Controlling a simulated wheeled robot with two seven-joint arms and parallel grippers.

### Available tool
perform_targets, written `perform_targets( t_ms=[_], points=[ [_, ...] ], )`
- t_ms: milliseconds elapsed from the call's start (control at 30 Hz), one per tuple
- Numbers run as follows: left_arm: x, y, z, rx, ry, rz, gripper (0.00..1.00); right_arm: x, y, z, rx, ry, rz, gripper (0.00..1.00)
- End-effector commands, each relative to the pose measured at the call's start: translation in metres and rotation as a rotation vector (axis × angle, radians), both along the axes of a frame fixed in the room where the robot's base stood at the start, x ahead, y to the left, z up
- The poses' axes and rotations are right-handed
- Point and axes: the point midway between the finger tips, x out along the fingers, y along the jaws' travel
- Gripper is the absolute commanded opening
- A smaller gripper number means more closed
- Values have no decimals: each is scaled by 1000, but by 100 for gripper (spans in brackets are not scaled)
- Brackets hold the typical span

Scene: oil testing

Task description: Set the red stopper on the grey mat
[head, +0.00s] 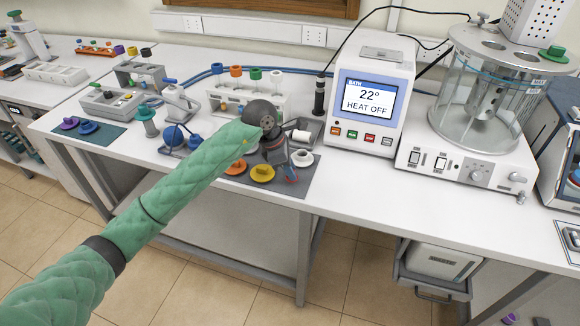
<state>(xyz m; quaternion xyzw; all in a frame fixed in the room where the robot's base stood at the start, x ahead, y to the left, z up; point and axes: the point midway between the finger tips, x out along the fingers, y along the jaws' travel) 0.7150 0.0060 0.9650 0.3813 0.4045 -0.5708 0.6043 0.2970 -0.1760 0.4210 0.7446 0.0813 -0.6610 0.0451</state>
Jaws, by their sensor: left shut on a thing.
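The grey mat (299,184) lies on the bench near its front edge. An orange stopper (235,168), a yellow stopper (262,173) and a white stopper (302,158) rest on it. My left gripper (288,172) reaches in from the left and points down over the mat, between the yellow and white stoppers. It is shut on the red stopper, of which only a small red part shows at the fingertips. The gripper hides most of it, and I cannot tell whether it touches the mat. My right gripper is not in view.
A rack (273,103) with coloured stoppered tubes stands behind my left wrist. A heater box (374,95) and a glass bath (480,95) stand to the right. A teal mat (88,138) with purple and blue stoppers lies at the left. Bench right of the grey mat is clear.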

Motion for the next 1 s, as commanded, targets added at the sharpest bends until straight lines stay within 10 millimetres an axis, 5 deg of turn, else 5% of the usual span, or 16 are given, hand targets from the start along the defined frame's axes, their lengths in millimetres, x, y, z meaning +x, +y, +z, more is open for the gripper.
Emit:
perform_targets(
  t_ms=[667, 700, 800, 1000],
  points=[
    [0, 0, -8, 1, -1, 0, 4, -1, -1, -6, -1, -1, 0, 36],
    [0, 0, -8, 1, -1, 0, 31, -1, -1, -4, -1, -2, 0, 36],
    [0, 0, -8, 1, -1, 0, 47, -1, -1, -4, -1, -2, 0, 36],
    [0, 0, -8, 1, -1, 0, 47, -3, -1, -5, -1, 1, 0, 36]
  ],
)
